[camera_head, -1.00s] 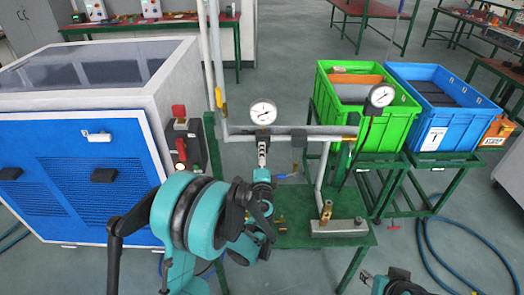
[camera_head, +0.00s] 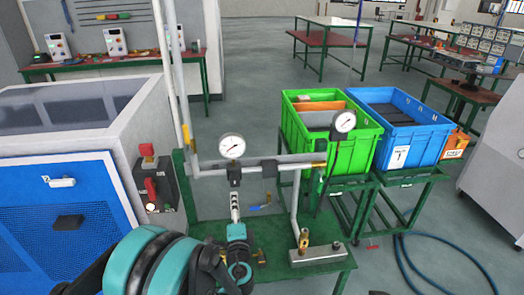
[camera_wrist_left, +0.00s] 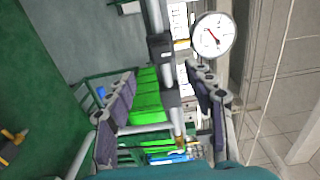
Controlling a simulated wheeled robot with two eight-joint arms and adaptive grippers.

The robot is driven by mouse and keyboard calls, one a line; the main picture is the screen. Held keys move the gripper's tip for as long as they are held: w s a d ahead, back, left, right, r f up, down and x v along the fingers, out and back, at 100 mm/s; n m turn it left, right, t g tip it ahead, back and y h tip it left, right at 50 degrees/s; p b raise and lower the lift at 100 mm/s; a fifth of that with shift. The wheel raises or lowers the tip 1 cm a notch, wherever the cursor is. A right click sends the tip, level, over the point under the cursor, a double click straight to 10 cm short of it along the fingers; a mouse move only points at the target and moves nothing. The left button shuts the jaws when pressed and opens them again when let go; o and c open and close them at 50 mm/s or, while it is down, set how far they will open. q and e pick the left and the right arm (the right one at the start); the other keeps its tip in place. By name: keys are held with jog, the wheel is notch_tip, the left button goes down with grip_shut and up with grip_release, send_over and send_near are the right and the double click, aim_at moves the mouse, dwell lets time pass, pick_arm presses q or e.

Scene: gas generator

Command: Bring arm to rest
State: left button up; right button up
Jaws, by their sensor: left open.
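My left arm enters at the lower left of the head view, teal and black. In the left wrist view my left gripper's (camera_wrist_left: 162,102) two dark-padded fingers stand wide apart. Nothing is clamped between them; a grey pipe (camera_wrist_left: 155,22) and the green crate (camera_wrist_left: 147,95) show behind the gap. A gauge (camera_wrist_left: 213,36) appears beyond the right finger. My right gripper does not show clearly; only a dark sliver is at the bottom edge of the head view.
A green bench (camera_head: 330,275) carries pipes, a second gauge (camera_head: 343,121) and a brass fitting on a metal block (camera_head: 317,255). A blue-fronted cabinet (camera_head: 100,200) stands left, with a red-handled switch box (camera_head: 158,185). Green (camera_head: 292,125) and blue (camera_head: 435,138) crates stand right. A blue hose (camera_head: 440,236) lies on the floor.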

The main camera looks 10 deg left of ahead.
pick_arm(q)
jog(key=s+a+r+n+g, duration=0.1)
jog(key=s+a+n+g, duration=0.55)
jog(key=s+n, duration=0.25)
jog(key=s+d+f+n+g+h, duration=0.1)
jog(key=s+d+n+g+h, duration=0.1)
jog(key=s, duration=0.6)
jog(key=s+d+f+n+g+h, duration=0.2)
jog(key=s+d+n+h, duration=0.1)
jog(key=s, duration=0.5)
jog(key=shift+d+n, duration=0.3)
jog(key=shift+d, duration=0.55)
